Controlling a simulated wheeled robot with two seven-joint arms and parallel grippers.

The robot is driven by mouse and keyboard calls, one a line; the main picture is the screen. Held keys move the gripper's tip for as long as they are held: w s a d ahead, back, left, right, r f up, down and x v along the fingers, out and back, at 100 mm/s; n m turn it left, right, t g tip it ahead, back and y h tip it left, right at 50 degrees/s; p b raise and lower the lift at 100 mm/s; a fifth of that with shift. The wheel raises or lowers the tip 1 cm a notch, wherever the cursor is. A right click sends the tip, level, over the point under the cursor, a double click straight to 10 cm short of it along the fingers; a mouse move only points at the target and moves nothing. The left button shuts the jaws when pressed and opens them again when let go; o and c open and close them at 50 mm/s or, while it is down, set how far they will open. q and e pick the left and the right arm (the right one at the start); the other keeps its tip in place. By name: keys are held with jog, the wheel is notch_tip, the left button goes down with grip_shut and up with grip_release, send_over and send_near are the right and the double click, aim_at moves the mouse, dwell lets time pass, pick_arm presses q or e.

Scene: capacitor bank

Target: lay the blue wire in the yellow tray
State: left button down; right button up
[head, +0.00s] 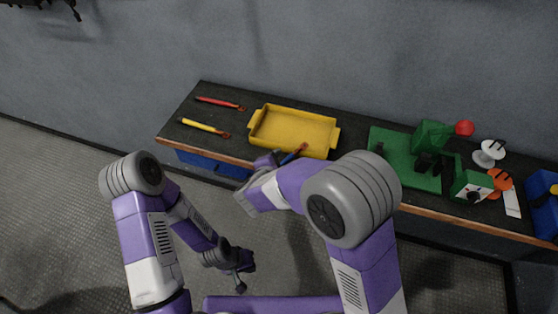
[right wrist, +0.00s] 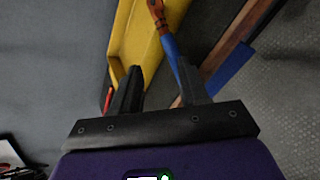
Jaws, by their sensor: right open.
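The blue wire (head: 294,153) has an orange-red end and lies along the front side of the yellow tray (head: 335,132), between it and the bench edge. In the right wrist view the blue wire (right wrist: 170,47) runs beside the yellow tray (right wrist: 146,50), its lower part reaching the right finger. My right gripper (right wrist: 158,78) is open, with its fingers apart just above the wire. In the head view it (head: 268,161) is partly hidden by my own arm. My left gripper (head: 241,277) hangs low over the floor, away from the bench; its jaws are too small to read.
A red wire (head: 219,103) and a yellow wire (head: 203,126) lie left of the tray on the dark bench. A green fixture (head: 405,160) stands to the right, with a red knob, white and orange parts near it. The grey wall is behind.

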jog(key=p+v, duration=0.1)
jog(key=v, duration=1.1)
jog(key=s+d+f+m+g+y, duration=0.2)
jog(key=s+d+f+m+g, duration=0.25)
jog(key=f, duration=0.45)
jog(key=s+d+f+m+g+y, duration=0.1)
jog(key=s+f+m+g+y, duration=0.3)
jog(key=f+m, duration=0.4)
jog(key=s+d+f+m+g+y, duration=0.1)
jog(key=s+d+f+m+g, duration=0.35)
jog(key=f, duration=0.55)
jog(key=d+f+m, duration=0.1)
jog(key=m, duration=0.1)
jog(key=d+f+m+t, duration=0.1)
jog(key=f+m, duration=0.1)
jog(key=d+f+m+t+y, duration=0.1)
jog(key=m, duration=0.2)
jog(key=shift+f, duration=0.25)
jog(key=shift+c, duration=0.4)
